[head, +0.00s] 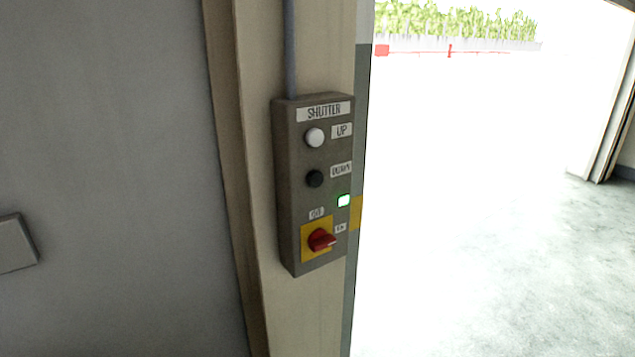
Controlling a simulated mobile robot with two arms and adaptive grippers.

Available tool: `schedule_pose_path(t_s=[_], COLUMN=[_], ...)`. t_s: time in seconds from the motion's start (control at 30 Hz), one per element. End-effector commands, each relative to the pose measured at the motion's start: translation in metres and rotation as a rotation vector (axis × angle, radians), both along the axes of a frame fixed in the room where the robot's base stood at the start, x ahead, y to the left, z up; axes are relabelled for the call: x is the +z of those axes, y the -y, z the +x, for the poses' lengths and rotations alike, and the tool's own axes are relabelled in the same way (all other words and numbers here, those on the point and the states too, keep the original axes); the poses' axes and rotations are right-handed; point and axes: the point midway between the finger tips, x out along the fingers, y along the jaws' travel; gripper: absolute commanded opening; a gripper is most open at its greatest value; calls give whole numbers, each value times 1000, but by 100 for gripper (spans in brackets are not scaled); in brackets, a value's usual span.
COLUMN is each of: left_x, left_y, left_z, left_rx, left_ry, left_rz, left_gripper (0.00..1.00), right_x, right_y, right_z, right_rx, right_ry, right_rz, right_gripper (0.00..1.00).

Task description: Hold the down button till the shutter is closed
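A grey control box (293,200) labelled "SHUTTER" is fixed to a beige post in the middle of the head view. The black down button (315,179) sits below the white up button (314,138). A small green light (344,201) is lit to the right, under the "DOWN" label. A red rotary switch (321,240) on a yellow plate is at the bottom of the box. The doorway (470,180) to the right of the post is open, with bright outdoors showing. The shutter itself is not visible. Neither gripper is in view.
The beige post (295,325) edges the doorway. A grey wall (110,130) fills the left, with a small grey box (16,243) at the left edge. Another door frame (612,110) stands at far right. The concrete floor (540,270) in the opening is clear.

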Motion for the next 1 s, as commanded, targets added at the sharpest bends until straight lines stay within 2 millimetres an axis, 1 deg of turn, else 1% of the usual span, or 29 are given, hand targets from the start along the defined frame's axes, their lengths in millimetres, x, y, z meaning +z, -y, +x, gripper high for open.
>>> schedule_pose_path(t_s=[0.2, 0.23, 0.27, 0.3, 0.37, 0.4, 1.0], left_x=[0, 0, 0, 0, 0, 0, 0], left_y=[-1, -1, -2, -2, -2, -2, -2], left_z=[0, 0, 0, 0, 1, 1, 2], left_rx=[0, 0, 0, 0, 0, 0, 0], left_ry=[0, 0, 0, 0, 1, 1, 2], left_rz=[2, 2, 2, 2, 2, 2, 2], left_gripper=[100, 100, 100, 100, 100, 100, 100], right_x=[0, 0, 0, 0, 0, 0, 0], right_y=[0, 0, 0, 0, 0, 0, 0], right_z=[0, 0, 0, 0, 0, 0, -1], right_rx=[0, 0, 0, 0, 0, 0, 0], right_ry=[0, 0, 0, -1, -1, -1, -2], right_rz=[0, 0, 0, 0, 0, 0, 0], right_gripper=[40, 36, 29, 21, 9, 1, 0])
